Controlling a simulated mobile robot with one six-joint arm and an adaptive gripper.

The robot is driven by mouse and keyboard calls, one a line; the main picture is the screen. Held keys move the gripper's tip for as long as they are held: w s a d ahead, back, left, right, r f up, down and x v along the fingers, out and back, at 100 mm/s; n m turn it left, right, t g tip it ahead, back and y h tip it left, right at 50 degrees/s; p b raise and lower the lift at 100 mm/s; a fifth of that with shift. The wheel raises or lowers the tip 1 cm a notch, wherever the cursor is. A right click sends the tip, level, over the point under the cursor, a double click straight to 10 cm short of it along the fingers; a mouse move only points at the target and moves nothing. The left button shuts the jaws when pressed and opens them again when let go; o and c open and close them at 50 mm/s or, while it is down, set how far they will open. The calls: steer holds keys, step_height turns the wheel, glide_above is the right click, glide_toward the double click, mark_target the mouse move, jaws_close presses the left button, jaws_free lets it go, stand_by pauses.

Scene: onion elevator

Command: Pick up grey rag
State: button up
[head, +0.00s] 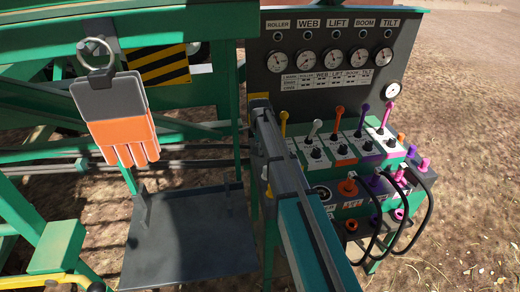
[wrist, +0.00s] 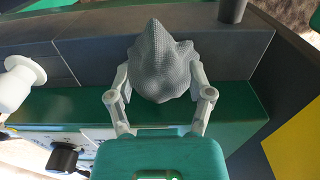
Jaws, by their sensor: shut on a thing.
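The grey rag (wrist: 160,55) is a bunched, textured cloth standing up in a peak, in the upper middle of the wrist view. My gripper (wrist: 160,78) is shut on it, with one finger on each side of its lower part. The rag's underside is hidden by the gripper body. It is in front of a dark grey panel and a green ledge (wrist: 245,105); I cannot tell whether it still touches them. I cannot make out the rag or my gripper in the head view.
The lever panel (head: 340,150) with coloured levers stands at the right, under a gauge board (head: 335,90). Cables loop at its lower right. An orange and grey glove (head: 120,120) hangs from a ring at the left. A dark tray (head: 185,245) is below. A white knob (wrist: 18,82) is left of the rag.

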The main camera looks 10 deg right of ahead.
steer(key=shift+r, duration=0.15)
step_height(320, 180, up, 10)
steer(key=p, duration=1)
steer(key=shift+f, duration=0.2)
stand_by(0.4)
